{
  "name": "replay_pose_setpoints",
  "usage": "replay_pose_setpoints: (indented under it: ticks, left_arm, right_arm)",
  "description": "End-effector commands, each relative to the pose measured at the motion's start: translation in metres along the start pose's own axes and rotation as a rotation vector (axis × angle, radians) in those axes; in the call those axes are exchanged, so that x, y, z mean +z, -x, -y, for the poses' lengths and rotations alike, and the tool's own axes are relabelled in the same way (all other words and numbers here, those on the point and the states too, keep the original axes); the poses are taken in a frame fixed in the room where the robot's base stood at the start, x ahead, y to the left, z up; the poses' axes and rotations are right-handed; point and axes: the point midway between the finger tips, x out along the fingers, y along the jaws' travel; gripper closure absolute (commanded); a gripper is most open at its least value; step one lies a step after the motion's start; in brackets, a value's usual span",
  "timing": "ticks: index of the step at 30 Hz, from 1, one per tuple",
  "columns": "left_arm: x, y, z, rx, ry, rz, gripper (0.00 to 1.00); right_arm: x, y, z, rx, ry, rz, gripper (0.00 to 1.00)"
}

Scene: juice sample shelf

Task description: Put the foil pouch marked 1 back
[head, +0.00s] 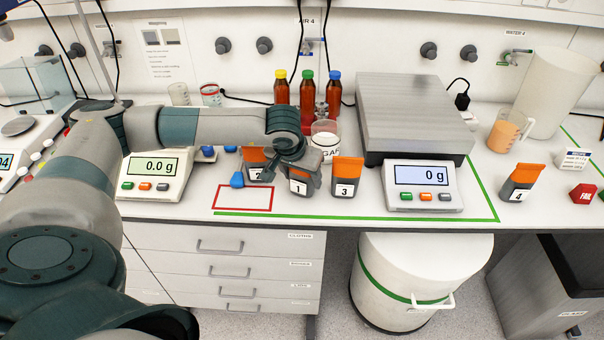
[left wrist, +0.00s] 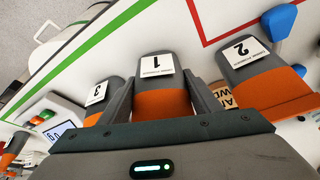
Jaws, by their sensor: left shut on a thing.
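The foil pouch marked 1 (head: 299,187) is grey with an orange band and a white label. My left gripper (head: 291,165) is shut on it, between pouch 2 (head: 256,159) and pouch 3 (head: 347,178). In the left wrist view pouch 1 (left wrist: 161,76) sits between the two fingers (left wrist: 164,98), with pouch 3 (left wrist: 97,94) at left and pouch 2 (left wrist: 254,66) at right. Whether pouch 1 touches the bench is hard to tell. Pouch 4 (head: 518,183) stands far right. My right gripper is not in view.
A large balance (head: 415,115) stands at right. Brown bottles (head: 307,88) and a jar (head: 325,138) stand behind the pouches. The bench front edge is close.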

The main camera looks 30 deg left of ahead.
Motion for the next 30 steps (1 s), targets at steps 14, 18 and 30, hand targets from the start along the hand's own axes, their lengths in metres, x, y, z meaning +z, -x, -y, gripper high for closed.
replay_pose_setpoints:
  ticks: [14,18,30]
  left_arm:
    - [0.001,-0.002,0.0,-0.001,0.0,0.0,0.24]
    - [0.001,-0.002,0.0,-0.001,0.0,0.0,0.24]
    - [0.0,0.013,0.0,0.0,0.0,-0.002,0.24]
  right_arm:
    - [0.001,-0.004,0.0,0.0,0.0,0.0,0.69]
    - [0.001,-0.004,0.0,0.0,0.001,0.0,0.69]
    - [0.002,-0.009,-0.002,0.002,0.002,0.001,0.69]
